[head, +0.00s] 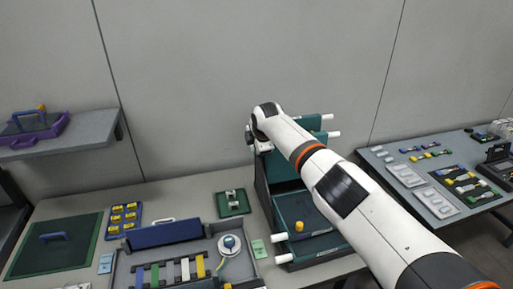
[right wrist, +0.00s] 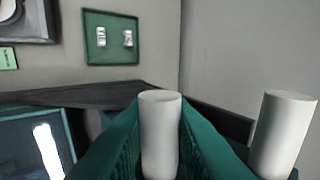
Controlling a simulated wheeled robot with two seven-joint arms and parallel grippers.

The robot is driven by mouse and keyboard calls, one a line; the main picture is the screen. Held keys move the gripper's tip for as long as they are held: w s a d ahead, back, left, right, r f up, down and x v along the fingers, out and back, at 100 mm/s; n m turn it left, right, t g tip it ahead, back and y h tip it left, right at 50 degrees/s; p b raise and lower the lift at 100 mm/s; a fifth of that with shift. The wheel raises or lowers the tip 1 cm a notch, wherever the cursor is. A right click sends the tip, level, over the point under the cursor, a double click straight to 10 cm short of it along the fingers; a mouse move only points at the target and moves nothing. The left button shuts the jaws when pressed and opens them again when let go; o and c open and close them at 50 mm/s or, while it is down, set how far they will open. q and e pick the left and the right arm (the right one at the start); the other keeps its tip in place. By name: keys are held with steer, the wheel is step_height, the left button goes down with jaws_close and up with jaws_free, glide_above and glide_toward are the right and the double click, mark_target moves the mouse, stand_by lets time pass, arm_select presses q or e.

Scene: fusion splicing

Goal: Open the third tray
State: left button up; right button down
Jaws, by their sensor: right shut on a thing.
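A dark green tray tower (head: 262,186) stands right of the middle of the table in the head view. White pegs stick out from its trays, including upper pegs (head: 333,134) and lower-left pegs (head: 283,258). Low trays (head: 318,243) extend forward, with a small yellow thing on them. My right gripper (right wrist: 160,104) is shut on a white peg (right wrist: 160,140) between its green fingers in the right wrist view. A second white peg (right wrist: 283,135) stands to its right, outside the fingers. In the head view my right arm hides the gripper and part of the tower.
A small green tray with two metal parts (head: 233,202) lies left of the tower. Further left are a case with coloured strips (head: 176,270), yellow blocks (head: 123,218) and a green mat (head: 50,262). Another table stands right.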

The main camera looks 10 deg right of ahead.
stand_by(0.3)
steer(key=c, duration=1.5)
jaws_free()
steer(key=shift+f, duration=0.1)
steer(key=shift+o, duration=1)
steer(key=shift+w+f, duration=0.1)
steer(key=shift+w, duration=0.15)
steer(key=shift+p+v, duration=0.55)
steer(key=shift+v, duration=0.9)
steer(key=b+v, duration=0.1)
steer(key=v, duration=0.8)
steer(key=shift+b, duration=0.3)
steer(key=shift+d, duration=0.1)
